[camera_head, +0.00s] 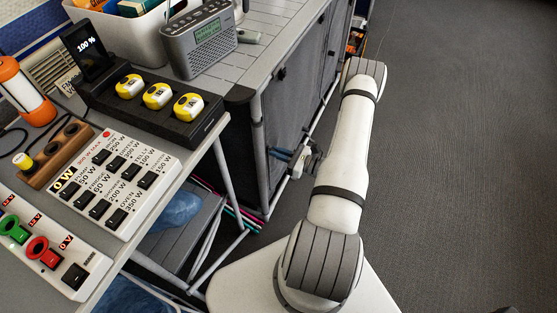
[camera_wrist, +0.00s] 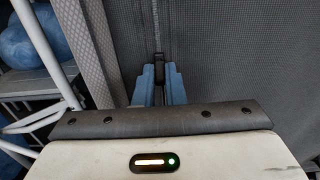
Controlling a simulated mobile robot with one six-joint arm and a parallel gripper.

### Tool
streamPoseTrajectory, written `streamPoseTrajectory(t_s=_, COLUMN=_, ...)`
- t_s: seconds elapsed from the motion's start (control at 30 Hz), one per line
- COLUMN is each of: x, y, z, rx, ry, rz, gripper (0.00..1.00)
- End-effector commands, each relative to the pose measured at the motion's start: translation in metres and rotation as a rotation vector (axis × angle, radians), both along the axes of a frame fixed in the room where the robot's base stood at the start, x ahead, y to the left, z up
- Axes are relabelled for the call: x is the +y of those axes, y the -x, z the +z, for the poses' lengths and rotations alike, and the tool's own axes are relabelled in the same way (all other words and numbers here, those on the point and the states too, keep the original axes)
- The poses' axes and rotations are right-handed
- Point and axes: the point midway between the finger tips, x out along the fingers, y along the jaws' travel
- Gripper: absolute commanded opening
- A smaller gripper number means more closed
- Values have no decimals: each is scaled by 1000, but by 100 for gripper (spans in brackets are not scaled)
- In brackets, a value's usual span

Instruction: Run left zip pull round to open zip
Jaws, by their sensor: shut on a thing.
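The fabric cupboard front (camera_head: 291,95) is a grey panel in a pale tube frame, under the slatted counter. It looks closed where I see it. In the wrist view the grey mesh panel (camera_wrist: 240,60) fills the right side. A dark zip line (camera_wrist: 157,28) runs upright to the left of that panel. My gripper (camera_wrist: 160,84) has blue fingers, shut on the small black zip pull (camera_wrist: 160,62) on this line. In the head view my gripper (camera_head: 281,156) is low at the cupboard's left edge, and the pull between its fingers is too small to make out.
A pale frame tube (camera_wrist: 45,45) and blue bags (camera_wrist: 28,35) on a shelf are left of the gripper. The table with a switch panel (camera_head: 118,180) stands left of my arm. A grey radio (camera_head: 199,40) sits on the counter. Open carpet (camera_head: 450,130) lies right.

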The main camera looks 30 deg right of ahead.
Motion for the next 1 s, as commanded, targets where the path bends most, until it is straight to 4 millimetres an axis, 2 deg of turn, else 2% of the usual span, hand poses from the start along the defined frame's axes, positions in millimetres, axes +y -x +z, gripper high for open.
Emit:
streamPoseTrajectory(t_s=0.03, x=-1, y=0, z=30, rx=-1, ry=1, rz=-3, gripper=0)
streamPoseTrajectory(t_s=0.1, x=-1, y=0, z=55, rx=-1, ry=1, rz=-3, gripper=0)
streamPoseTrajectory(t_s=0.3, x=-1, y=0, z=125, rx=-3, ry=2, rz=-3, gripper=0)
streamPoseTrajectory(t_s=0.5, x=-1, y=0, z=184, rx=-3, ry=2, rz=-3, gripper=0)
streamPoseTrajectory(t_s=0.73, x=-1, y=0, z=229, rx=-2, ry=1, rz=-2, gripper=0)
streamPoseTrajectory(t_s=1.0, x=-1, y=0, z=248, rx=-1, ry=-1, rz=-2, gripper=0)
